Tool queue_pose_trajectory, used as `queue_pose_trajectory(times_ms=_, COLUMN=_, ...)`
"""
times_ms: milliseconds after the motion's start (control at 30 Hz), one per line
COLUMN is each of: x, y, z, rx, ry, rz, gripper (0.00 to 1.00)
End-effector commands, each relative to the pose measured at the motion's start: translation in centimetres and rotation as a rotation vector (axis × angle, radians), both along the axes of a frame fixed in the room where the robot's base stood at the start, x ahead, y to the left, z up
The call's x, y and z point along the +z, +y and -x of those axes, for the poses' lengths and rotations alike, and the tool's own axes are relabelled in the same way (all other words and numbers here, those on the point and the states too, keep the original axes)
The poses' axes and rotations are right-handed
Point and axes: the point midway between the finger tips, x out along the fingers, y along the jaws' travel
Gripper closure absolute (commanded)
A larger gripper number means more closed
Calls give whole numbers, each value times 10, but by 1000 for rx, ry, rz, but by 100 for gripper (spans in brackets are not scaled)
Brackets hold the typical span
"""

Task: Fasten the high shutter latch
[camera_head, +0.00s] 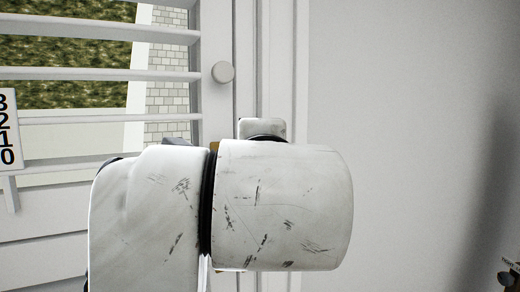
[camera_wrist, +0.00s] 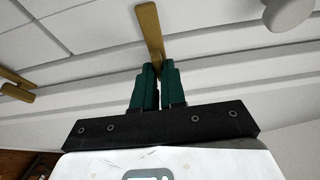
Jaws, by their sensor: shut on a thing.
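A brass latch bar (camera_wrist: 149,25) shows at the top middle of the wrist view, against the white shutter frame. My gripper (camera_wrist: 158,68) has green fingers closed on the lower end of this bar, which rises out from between the fingertips. In the head view my white arm covers the gripper and most of the latch. Only a small brass sliver (camera_head: 214,146) shows above the arm joint there. The white louvred shutter (camera_head: 90,74) fills the left of the head view and looks closed against its frame.
A round pale knob (camera_head: 222,72) sticks out above my arm; it also shows in the wrist view (camera_wrist: 288,12), right of the fingers. More brass hardware (camera_wrist: 18,92) lies at the left of the wrist view. A plain wall (camera_head: 410,100) stands right of the frame.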

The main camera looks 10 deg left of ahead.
Motion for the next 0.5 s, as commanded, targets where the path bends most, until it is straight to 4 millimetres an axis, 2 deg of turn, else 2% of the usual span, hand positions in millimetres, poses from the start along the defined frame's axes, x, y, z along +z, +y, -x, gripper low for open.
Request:
queue_pose_trajectory(times_ms=267, x=-2, y=-1, z=-1, rx=-3, ry=5, rz=-1, gripper=100)
queue_pose_trajectory(times_ms=300, x=-2, y=-1, z=-1, rx=-3, ry=5, rz=-1, gripper=86)
queue_pose_trajectory(times_ms=500, x=-1, y=-1, z=0, rx=-2, ry=3, rz=0, gripper=67)
